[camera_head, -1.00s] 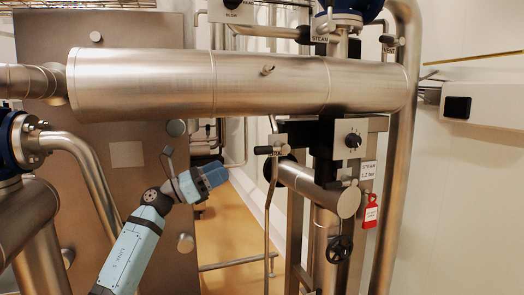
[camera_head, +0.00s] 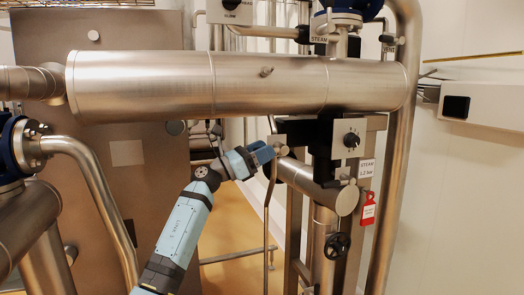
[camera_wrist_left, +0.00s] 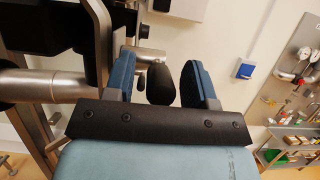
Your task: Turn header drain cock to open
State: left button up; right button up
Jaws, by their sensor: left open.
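The header drain cock (camera_head: 281,146) sits below the big horizontal steel header (camera_head: 240,84) in the head view. My left gripper (camera_head: 265,152) is at the cock and hides most of its black handle there. In the left wrist view the black rounded handle (camera_wrist_left: 160,84) lies between the two blue fingers of my left gripper (camera_wrist_left: 159,62). The fingers are open, with a visible gap between the handle and the right finger; the gap to the left finger is smaller. My right gripper is not in view.
A black knob on a plate (camera_head: 352,140), a round black handwheel (camera_head: 337,247) and a red tag (camera_head: 368,210) are to the right of the cock. A thin vertical pipe (camera_head: 267,215) runs below it. Open floor (camera_head: 229,240) shows behind my arm.

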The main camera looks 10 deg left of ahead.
pick_arm(q)
grip_shut()
jog(key=shift+r+p, duration=0.3)
jog(key=shift+p, duration=0.25)
jog(key=r+g+y+p, duration=0.1)
jog(key=y+p, duration=0.1)
jog(key=p, duration=0.2)
jog(key=r+g+y+p, duration=0.1)
jog(key=y+p, duration=0.1)
jog(key=p, duration=0.2)
jog(key=shift+w+d+r+g, duration=0.2)
jog(key=shift+r+g, duration=0.15)
jog(key=shift+g, duration=0.05)
jog(key=shift+d+r+g+y+p, duration=0.15)
jog(key=shift+g+y+p, duration=0.2)
jog(key=shift+p, duration=0.45)
jog(key=shift+w+y+p, duration=0.1)
jog(key=shift+y+p, duration=0.3)
jog(key=shift+y, duration=0.05)
jog(key=shift+d, duration=0.1)
jog(key=shift+g, duration=0.25)
grip_release()
jog(key=shift+d, duration=0.1)
